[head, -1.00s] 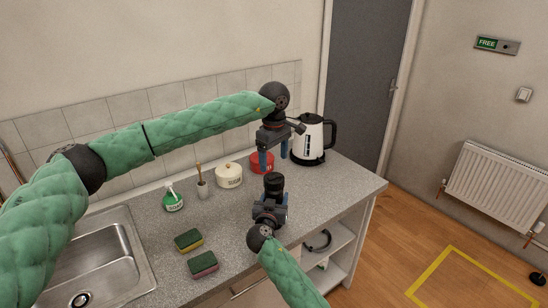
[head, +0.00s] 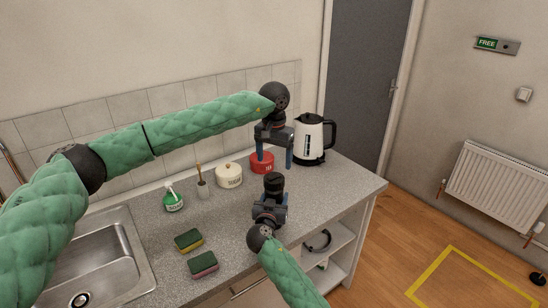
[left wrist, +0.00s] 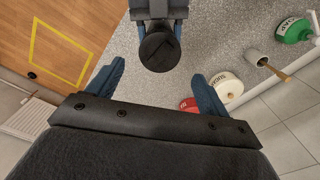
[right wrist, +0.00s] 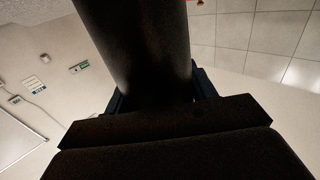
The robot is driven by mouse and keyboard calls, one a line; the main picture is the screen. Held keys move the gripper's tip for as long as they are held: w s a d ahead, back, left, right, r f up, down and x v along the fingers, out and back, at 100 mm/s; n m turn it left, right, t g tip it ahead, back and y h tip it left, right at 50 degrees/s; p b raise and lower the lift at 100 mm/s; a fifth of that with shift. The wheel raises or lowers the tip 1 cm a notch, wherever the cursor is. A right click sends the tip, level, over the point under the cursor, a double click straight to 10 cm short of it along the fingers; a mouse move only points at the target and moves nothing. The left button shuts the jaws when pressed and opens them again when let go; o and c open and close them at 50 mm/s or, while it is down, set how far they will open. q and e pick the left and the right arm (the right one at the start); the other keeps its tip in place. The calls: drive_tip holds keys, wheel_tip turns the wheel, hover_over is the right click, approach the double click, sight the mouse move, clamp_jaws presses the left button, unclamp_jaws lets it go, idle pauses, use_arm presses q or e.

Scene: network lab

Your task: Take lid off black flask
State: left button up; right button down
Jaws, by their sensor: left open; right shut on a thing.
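The black flask (head: 273,186) stands upright over the counter, with its dark lid on top. My right gripper (head: 270,210) is shut around its body from the front. In the right wrist view the flask (right wrist: 140,45) fills the space between the fingers. My left gripper (head: 274,163) is open and empty, pointing down above and slightly behind the lid. In the left wrist view the lid (left wrist: 159,50) shows from above, just beyond the spread blue fingers and roughly midway between them. The flask's base is hidden by my right gripper.
A red tin (head: 262,168), a cream sugar pot (head: 229,175) and a white kettle (head: 309,138) stand behind. A green soap bottle (head: 172,200) and two sponges (head: 188,240) are to the left, beside the sink (head: 100,262). The counter (head: 225,220) between is clear.

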sight(274, 178)
use_arm(q)
drive_tip(key=shift+f+m, duration=0.2)
drive_tip(key=shift+m, duration=0.3)
drive_tip(key=shift+f, duration=3.85)
drive_tip(key=shift+c, duration=0.5)
